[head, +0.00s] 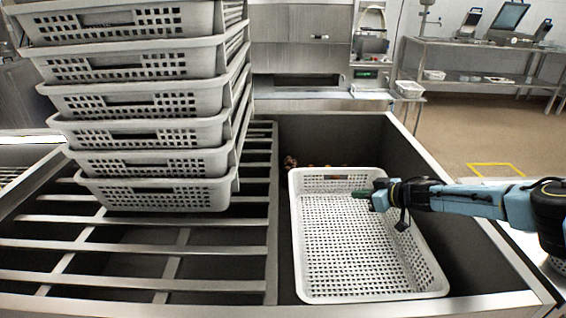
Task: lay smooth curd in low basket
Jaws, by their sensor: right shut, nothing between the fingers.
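A low white perforated basket (345,245) sits in the dark sunken bay of the metal table, right of centre. Its floor looks empty. My right gripper (362,195) reaches in from the right over the basket's upper right part, near its right wall. Its fingers are shut with nothing visible between them. I cannot make out any smooth curd. Small brownish lumps (291,161) show just behind the basket's far left corner, too small to identify. My left gripper is not in view.
A tall stack of similar grey-white baskets (150,135) stands on the slatted metal rack (130,255) at the left. A metal machine (302,65) stands behind the bay. A bench with equipment (480,45) is far back right.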

